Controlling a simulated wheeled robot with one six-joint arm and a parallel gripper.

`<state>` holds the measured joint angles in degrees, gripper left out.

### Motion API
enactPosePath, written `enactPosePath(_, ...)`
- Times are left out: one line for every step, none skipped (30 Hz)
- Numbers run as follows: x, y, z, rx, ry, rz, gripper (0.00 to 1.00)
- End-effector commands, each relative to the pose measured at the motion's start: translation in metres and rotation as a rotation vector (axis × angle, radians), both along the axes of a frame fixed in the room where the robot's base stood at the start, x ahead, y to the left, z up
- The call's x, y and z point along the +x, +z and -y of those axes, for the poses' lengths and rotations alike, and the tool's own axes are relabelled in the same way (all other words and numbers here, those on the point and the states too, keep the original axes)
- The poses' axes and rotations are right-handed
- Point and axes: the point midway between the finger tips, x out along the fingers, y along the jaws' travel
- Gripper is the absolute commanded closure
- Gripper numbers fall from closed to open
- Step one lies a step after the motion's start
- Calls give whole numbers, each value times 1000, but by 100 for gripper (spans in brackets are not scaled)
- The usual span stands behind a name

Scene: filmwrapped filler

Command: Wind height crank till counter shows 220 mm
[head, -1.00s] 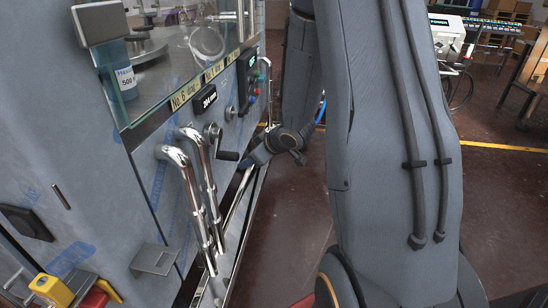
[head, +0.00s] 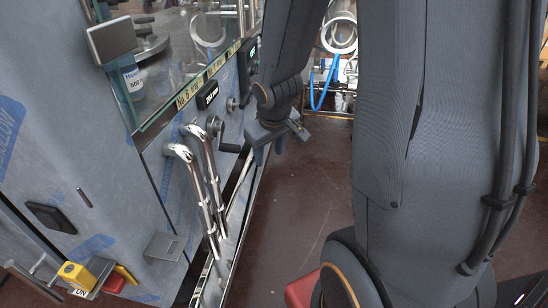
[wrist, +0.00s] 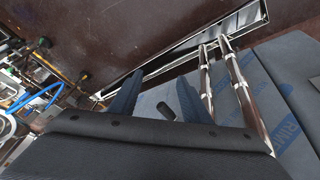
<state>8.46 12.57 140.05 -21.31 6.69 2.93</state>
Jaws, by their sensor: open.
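The height crank (head: 217,128) is on the grey machine front, its dark handle (head: 230,148) sticking out to the right. The small black counter (head: 207,95) is just above it; its pale digits are too small to read surely. My gripper (head: 270,149) is to the right of the handle, apart from it, fingers pointing down. In the wrist view the two fingers of my gripper (wrist: 162,76) are spread, and the dark handle (wrist: 166,111) appears between them, beyond the fingers. Nothing is held.
Two bent chrome bars (head: 196,190) rise left of and below the crank. A glass guard (head: 165,75) is above. A metal bracket (head: 163,247) and a yellow-and-red switch (head: 78,275) are lower left. Brown floor (head: 280,215) is open to the right.

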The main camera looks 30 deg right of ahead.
Motion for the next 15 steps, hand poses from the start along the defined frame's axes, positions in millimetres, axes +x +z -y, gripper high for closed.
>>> enactPosePath(-8,7,-4,3,-10,-15,57)
enactPosePath(-12,10,-6,6,-18,-26,57)
enactPosePath(-19,13,-9,10,-29,-43,57)
enactPosePath(-23,14,-11,12,-34,-53,57)
enactPosePath(-28,16,-13,14,-41,-63,57)
enactPosePath(-34,19,-15,18,-48,-76,57)
enactPosePath(-38,21,-17,21,-55,-87,57)
enactPosePath(-42,23,-19,24,-61,-96,57)
enactPosePath(-48,25,-22,28,-67,-110,57)
enactPosePath(-51,27,-24,31,-73,-117,57)
enactPosePath(-55,29,-26,34,-78,-126,57)
enactPosePath(-60,31,-28,37,-82,-138,57)
enactPosePath(-63,32,-30,40,-87,-145,57)
enactPosePath(-67,33,-31,42,-90,-153,57)
enactPosePath(-70,35,-33,46,-94,-160,57)
